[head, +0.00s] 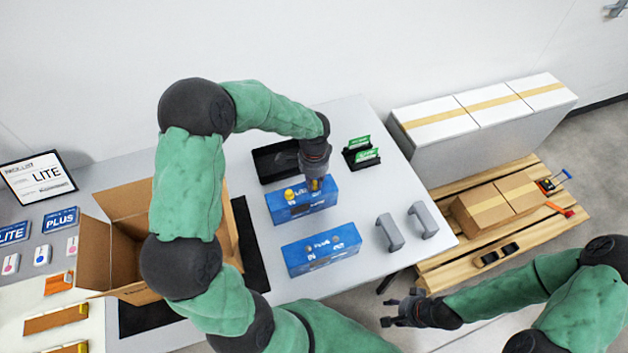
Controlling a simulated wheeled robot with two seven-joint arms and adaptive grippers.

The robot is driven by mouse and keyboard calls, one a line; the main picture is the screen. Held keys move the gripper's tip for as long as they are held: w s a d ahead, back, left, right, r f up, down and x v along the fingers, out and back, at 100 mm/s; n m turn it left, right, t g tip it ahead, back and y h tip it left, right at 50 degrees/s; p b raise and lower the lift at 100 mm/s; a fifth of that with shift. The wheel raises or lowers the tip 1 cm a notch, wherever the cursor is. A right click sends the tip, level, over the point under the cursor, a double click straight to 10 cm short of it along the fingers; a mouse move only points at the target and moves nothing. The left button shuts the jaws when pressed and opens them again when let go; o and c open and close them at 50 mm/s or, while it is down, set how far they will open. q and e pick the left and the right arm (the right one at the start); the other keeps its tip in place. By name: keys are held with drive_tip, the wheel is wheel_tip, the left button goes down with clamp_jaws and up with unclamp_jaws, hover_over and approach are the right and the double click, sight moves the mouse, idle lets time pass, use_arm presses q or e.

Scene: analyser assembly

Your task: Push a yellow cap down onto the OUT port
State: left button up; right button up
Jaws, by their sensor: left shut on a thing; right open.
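Two blue boxes stand on the grey table. The farther blue box (302,208) has a yellow cap (290,194) on its top towards the left. My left gripper (315,184) points down at the right part of this box's top. It is shut on a second yellow cap, of which only a little shows between the fingers. I cannot tell whether that cap touches a port, and the port labels are too small to read. The nearer blue box (322,250) stands in front. My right gripper (393,313) is open and empty, off the table's front edge.
A black tray (268,166) lies behind the farther box, with green-topped black holders (362,152) to its right. Two grey handle-shaped parts (390,232) stand right of the boxes. An open cardboard box (98,240) is at left. A pallet (500,236) with cartons is at right.

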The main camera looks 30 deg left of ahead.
use_arm(q)
drive_tip(key=shift+f, duration=0.3)
idle(0.8)
drive_tip(key=o, duration=0.8)
drive_tip(key=shift+c, duration=0.2)
drive_tip(key=shift+r, duration=0.15)
drive_tip(key=shift+r+p, duration=2.5)
drive_tip(key=shift+r, duration=0.95)
drive_tip(key=shift+s+d+f, duration=0.1)
drive_tip(key=shift+f, duration=0.05)
